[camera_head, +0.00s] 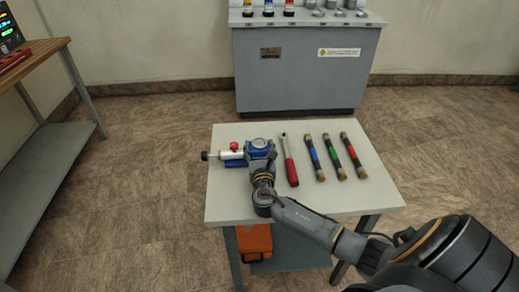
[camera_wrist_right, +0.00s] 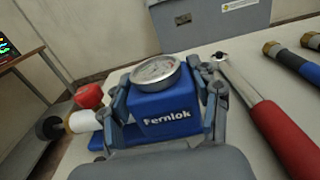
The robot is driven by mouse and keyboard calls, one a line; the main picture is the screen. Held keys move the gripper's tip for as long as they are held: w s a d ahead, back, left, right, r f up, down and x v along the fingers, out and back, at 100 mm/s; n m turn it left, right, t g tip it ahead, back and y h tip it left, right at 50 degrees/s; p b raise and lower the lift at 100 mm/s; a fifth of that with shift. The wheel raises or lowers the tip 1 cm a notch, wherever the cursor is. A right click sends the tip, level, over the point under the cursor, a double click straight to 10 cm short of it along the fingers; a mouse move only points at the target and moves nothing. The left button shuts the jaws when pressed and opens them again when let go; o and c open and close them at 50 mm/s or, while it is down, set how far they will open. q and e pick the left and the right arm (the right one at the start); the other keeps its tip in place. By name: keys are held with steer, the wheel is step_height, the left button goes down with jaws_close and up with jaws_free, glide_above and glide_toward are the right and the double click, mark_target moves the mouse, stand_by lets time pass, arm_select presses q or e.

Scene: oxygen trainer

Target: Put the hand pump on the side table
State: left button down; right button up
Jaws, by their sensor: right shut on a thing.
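The hand pump (camera_head: 258,144) has a blue body marked "Fernlok", a round gauge on top, and a white cylinder with a red knob and black end pointing left. It is at the left part of the small light-topped side table (camera_head: 310,200). My right gripper (camera_head: 261,158) is shut on the pump's blue body, a finger on each side. The body also shows between the fingers in the right wrist view (camera_wrist_right: 168,112). I cannot tell whether the pump's base touches the tabletop. My left gripper is not in view.
A red-handled wrench (camera_head: 290,163) lies just right of the pump. Several dark hoses with brass ends and coloured bands lie further right. An orange case (camera_head: 254,242) is on the lower shelf. A grey cabinet (camera_head: 300,75) stands behind; a wooden-topped bench (camera_head: 35,50) is left.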

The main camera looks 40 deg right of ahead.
stand_by(0.3)
steer(key=o, duration=1.7)
steer(key=shift+f, duration=0.15)
steer(key=shift+s+a, duration=0.1)
steer(key=shift+s, duration=0.05)
steer(key=v, duration=1.1)
steer(key=shift+s+a, duration=0.1)
steer(key=shift+s, duration=0.25)
